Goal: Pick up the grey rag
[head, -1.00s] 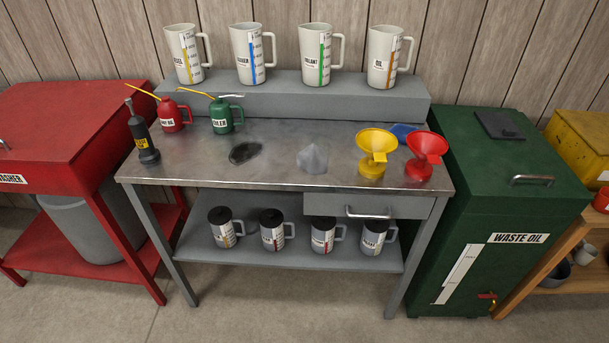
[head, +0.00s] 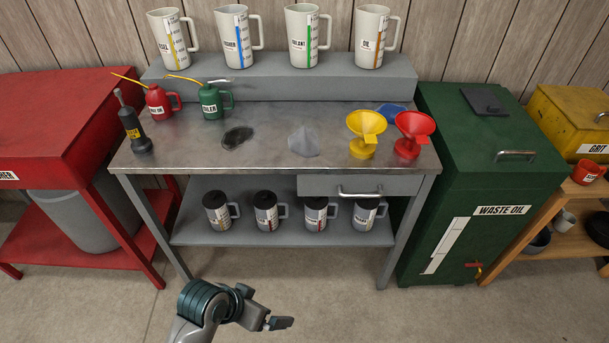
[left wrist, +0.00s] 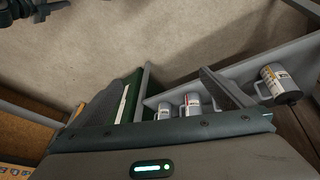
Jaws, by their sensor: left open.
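My left gripper (head: 283,323) is low in front of the bench, in the lower middle of the head view, pointing right. It is open and empty, well below and apart from the rag. The rag does not show in the left wrist view, which looks over the floor and the bench's lower shelf.
The bench (head: 200,163) also holds a yellow funnel (head: 363,148), a red funnel (head: 407,148), oil cans (head: 210,103) and a dark oil patch (head: 238,138). Mugs (head: 265,212) stand on its lower shelf. A green waste oil cabinet (head: 480,240) is right, a red washer (head: 45,130) left.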

